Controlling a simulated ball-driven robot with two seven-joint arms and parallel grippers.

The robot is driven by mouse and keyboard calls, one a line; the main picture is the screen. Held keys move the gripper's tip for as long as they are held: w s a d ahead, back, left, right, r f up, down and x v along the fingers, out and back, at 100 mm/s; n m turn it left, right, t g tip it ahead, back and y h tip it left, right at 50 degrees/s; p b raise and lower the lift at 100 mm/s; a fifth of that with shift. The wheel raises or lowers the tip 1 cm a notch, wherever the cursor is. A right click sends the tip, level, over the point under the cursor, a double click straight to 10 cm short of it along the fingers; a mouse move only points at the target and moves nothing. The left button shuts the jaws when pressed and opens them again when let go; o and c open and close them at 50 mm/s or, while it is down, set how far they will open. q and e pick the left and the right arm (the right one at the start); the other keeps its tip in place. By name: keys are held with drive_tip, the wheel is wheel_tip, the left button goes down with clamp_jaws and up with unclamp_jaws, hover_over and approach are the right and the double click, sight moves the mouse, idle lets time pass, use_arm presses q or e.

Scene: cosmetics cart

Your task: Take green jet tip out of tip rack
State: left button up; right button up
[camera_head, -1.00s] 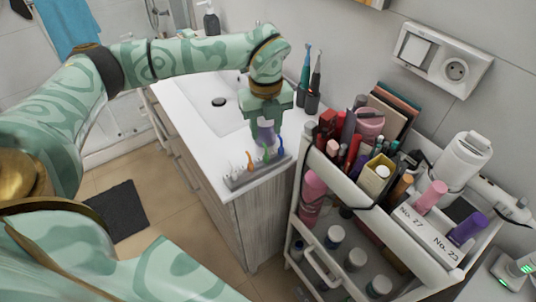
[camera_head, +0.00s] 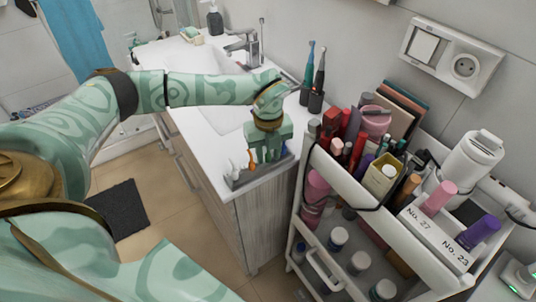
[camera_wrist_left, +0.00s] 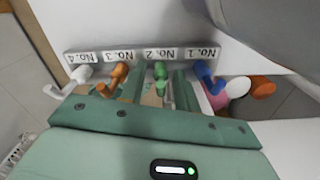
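The tip rack (camera_head: 240,181) is a grey strip at the front corner of the white counter. In the left wrist view the rack (camera_wrist_left: 140,53) bears labels No. 4 to No. 1, reading upside down. The green jet tip (camera_wrist_left: 160,73) is in the rack by No. 2, between an orange tip (camera_wrist_left: 119,72) and a blue tip (camera_wrist_left: 204,74). A white tip (camera_wrist_left: 81,74) is by No. 4. My left gripper (camera_head: 267,156) is over the rack, open, one finger on each side of the green tip. The fingers hide the green tip in the head view. My right gripper is out of view.
A cart (camera_head: 330,165) full of cosmetics stands close to the right of the counter. Two toothbrushes stand in dark holders (camera_head: 315,102) behind my gripper. A faucet (camera_head: 243,43) and sink are further back. Pink and orange objects (camera_wrist_left: 262,86) show right of the rack.

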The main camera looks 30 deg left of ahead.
use_arm(q)
clamp_jaws()
drive_tip(key=shift+r, duration=0.1)
